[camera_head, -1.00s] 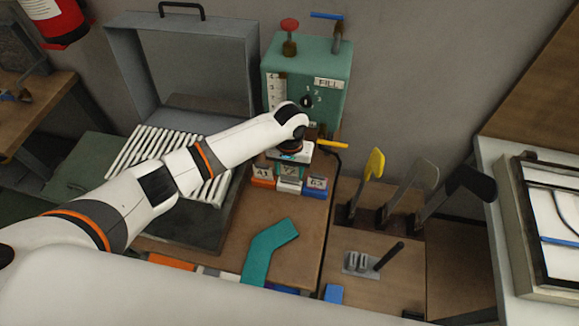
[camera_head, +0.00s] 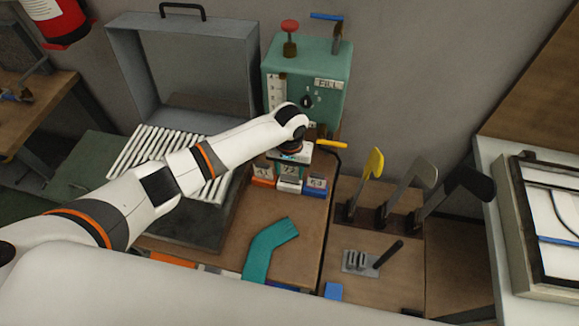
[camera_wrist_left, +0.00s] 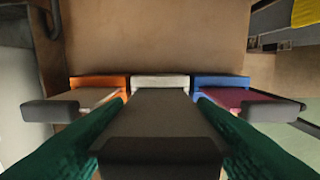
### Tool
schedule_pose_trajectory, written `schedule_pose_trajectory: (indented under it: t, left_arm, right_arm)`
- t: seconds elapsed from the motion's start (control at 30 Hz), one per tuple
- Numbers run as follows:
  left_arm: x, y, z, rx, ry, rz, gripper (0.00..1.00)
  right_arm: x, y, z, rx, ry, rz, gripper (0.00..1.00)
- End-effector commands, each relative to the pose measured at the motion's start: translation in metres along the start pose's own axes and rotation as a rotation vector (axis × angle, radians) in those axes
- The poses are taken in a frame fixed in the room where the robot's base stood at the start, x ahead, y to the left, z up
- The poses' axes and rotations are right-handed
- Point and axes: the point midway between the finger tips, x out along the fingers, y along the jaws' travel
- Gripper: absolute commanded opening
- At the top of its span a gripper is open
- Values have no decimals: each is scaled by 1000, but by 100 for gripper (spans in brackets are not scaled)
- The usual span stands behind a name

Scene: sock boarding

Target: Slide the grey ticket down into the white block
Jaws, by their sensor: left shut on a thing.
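My left gripper (camera_head: 291,158) is over the row of blocks at the middle of the bench. In the left wrist view its green fingers (camera_wrist_left: 160,101) are shut on the sides of the grey ticket (camera_wrist_left: 160,118), which has a dark bar at its near end. The white block (camera_wrist_left: 160,82) lies straight beyond the ticket, lined up between the fingers. It also shows in the head view (camera_head: 289,187). The ticket's lower end overlaps the white block in the wrist view; I cannot tell how deep it sits. My right gripper is not in view.
An orange block (camera_wrist_left: 97,82) and a blue block (camera_wrist_left: 222,82) flank the white block closely; each has a ticket with a grey bar. The green machine (camera_head: 320,75) stands behind. A teal piece (camera_head: 268,252) lies in front. Levers (camera_head: 420,180) stand to the right.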

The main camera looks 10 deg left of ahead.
Motion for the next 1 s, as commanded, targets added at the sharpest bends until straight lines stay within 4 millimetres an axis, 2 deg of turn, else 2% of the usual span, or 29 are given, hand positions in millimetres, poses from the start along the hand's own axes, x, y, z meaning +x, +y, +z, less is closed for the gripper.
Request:
schedule_pose_trajectory:
  t: [0.47,1.0]
  left_arm:
    - [-1,0,0,-1,0,1,40]
    - [0,0,0,0,0,0,40]
  right_arm:
    - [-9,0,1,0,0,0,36]
    - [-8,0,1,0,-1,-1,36]
